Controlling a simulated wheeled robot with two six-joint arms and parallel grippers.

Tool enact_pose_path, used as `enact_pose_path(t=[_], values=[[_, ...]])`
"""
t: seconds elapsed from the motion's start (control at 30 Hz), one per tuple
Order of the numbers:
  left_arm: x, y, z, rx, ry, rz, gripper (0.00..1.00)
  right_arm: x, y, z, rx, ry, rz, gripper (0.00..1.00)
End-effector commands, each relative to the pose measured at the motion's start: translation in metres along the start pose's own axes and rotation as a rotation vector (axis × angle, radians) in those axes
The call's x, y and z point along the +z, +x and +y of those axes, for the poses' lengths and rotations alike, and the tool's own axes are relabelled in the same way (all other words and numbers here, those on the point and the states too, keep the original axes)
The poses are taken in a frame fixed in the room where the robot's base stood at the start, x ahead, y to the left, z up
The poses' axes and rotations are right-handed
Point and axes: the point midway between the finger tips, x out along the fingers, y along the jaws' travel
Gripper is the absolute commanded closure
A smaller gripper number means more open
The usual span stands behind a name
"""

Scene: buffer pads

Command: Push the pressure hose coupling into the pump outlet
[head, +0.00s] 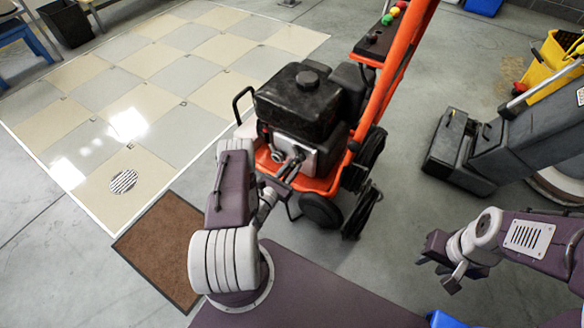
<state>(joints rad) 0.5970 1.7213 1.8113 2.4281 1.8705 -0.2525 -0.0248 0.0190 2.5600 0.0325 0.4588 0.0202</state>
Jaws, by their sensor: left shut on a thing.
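The pump is part of the orange pressure washer (306,112), with a black engine and a grey metal pump block low on its front. The pump outlet is too small to make out clearly in that block. My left gripper (289,172) is right at the front of the pump block, shut on a small part that I take to be the pressure hose coupling. My gripper mostly hides it, and I cannot tell whether it is inside the outlet or just before it. My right gripper (435,250) is off to the right in free air, away from the washer; its jaw opening is unclear.
A brown mat (165,250) lies left of my base, beside a tiled wash area (140,100) with a round drain (123,181). A grey floor machine (480,150) and a yellow bucket (552,58) stand at right. Grey floor between washer and machine is clear.

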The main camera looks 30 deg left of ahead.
Motion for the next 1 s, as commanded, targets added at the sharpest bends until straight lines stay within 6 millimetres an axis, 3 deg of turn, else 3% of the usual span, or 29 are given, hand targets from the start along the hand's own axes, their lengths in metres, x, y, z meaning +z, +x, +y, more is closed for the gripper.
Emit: enact_pose_path(t=[0.87,0.9,0.97,1.0], values=[[0.0001,0.0063,0.0004,0.0,0.001,0.0,1.0,-0.0001,-0.0011,0.0,0.0,0.0,0.0,0.64],[0.0002,0.0063,0.0004,0.0,0.001,0.0,0.68,-0.0001,-0.0011,0.0,0.0,0.0,0.0,0.64],[0.0001,0.0063,0.0004,0.0,0.001,0.0,0.51,-0.0001,-0.001,0.0,0.0,0.0,0.0,0.64],[0.0001,0.0063,0.0004,0.0,0.001,0.0,0.51,-0.0001,-0.001,0.0,0.0,0.0,0.0,0.64]])
